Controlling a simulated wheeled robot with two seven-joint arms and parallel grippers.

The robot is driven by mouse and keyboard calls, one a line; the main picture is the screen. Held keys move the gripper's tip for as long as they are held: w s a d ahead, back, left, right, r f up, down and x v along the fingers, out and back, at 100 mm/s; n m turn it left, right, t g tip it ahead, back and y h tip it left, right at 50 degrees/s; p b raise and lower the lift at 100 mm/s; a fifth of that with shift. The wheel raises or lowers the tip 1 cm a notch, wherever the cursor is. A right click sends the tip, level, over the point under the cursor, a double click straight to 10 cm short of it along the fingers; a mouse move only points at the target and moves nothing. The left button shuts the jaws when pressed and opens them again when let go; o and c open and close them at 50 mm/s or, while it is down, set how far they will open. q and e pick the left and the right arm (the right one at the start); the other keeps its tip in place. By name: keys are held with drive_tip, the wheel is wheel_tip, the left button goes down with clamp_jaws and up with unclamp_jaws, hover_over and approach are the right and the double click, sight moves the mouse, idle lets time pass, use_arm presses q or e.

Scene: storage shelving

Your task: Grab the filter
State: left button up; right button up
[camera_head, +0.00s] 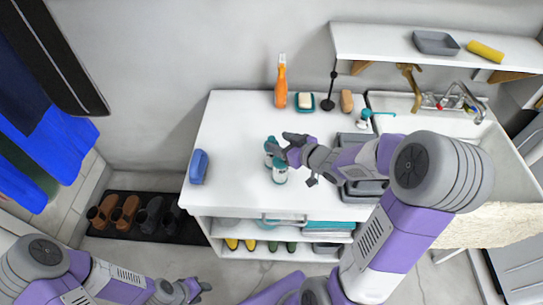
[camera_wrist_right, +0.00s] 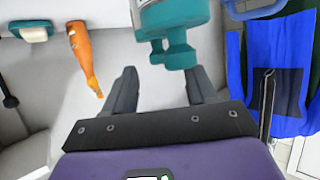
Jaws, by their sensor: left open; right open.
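A white bottle-like thing with teal parts, which may be the filter (camera_head: 279,174), stands on the white counter. A teal top shows at its upper left (camera_head: 270,150); I cannot tell whether this is a second thing. My right gripper (camera_head: 288,142) is open beside it and partly hides it. In the right wrist view the teal and white thing (camera_wrist_right: 172,35) appears upside down beyond the open, empty fingertips (camera_wrist_right: 162,75), roughly in line with the gap. Touching cannot be told. My left gripper (camera_head: 203,289) is open, low in front of the counter.
An orange spray bottle (camera_head: 281,84), a sponge in a teal dish (camera_head: 304,101) and a brown block (camera_head: 346,101) line the back of the counter (camera_head: 229,125). A blue thing (camera_head: 199,166) lies at left. Grey trays (camera_head: 364,190) and a sink are at right.

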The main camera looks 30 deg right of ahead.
drive_tip(key=x, duration=0.2)
drive_tip(key=shift+w+f, duration=0.1)
drive_tip(key=shift+w, duration=0.15)
clamp_jaws()
